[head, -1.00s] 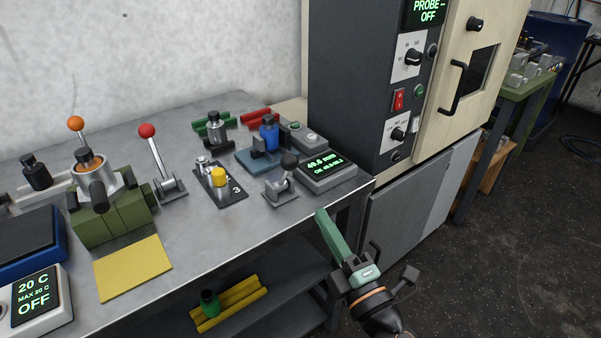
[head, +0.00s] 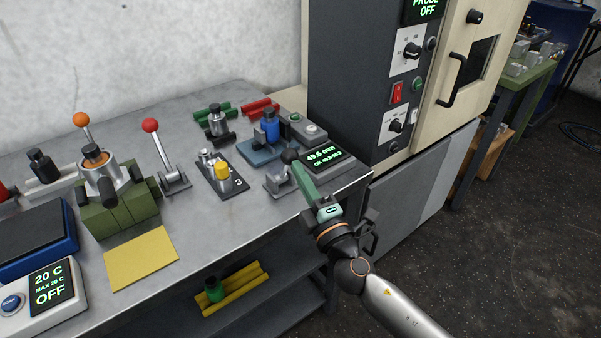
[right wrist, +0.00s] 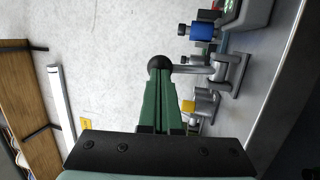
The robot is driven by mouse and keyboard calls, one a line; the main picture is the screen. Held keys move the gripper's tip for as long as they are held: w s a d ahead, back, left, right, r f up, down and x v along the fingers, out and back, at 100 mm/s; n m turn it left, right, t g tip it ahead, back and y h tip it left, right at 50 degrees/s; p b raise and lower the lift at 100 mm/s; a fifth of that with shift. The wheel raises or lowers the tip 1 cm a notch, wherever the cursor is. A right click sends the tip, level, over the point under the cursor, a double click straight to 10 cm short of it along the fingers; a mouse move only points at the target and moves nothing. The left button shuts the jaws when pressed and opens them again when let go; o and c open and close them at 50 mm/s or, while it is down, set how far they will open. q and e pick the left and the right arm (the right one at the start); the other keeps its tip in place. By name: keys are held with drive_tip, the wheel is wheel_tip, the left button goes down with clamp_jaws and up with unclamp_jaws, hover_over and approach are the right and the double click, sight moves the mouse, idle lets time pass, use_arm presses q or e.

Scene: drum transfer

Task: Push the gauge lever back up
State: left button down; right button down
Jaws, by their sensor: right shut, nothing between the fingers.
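The gauge lever has a black ball knob (head: 290,156) and a grey base (head: 278,181), at the right end of the bench beside the gauge display (head: 325,158), which reads about 49.6 mm. A blue-capped part (head: 270,129) sits at the gauge behind it. My right gripper (head: 296,167) is shut and empty, its green fingers pointing at the knob. In the right wrist view the knob (right wrist: 160,64) is right at the fingertips, with its grey arm (right wrist: 193,70) running right to the base. I cannot tell whether they touch. My left gripper is out of view.
A plate marked 3 with a yellow-capped part (head: 222,170) stands left of the lever. A red-knobbed lever (head: 150,126) and a green press block (head: 120,212) are farther left. The tall cabinet (head: 350,70) rises behind right. The bench front is mostly clear.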

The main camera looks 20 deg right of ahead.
sight(291, 154)
drive_tip(key=w+r+p, duration=0.1)
drive_tip(key=p, duration=0.2)
drive_tip(key=w+r+g+p, duration=0.1)
drive_tip(key=p, duration=0.3)
drive_tip(key=shift+a+r, duration=0.25)
drive_tip(key=shift+a, duration=0.05)
drive_tip(key=a+x, duration=0.1)
drive_tip(key=x, duration=0.6)
drive_tip(key=shift+w+a+r+b, duration=0.2)
drive_tip(key=shift+a+r+b, duration=0.1)
idle(0.4)
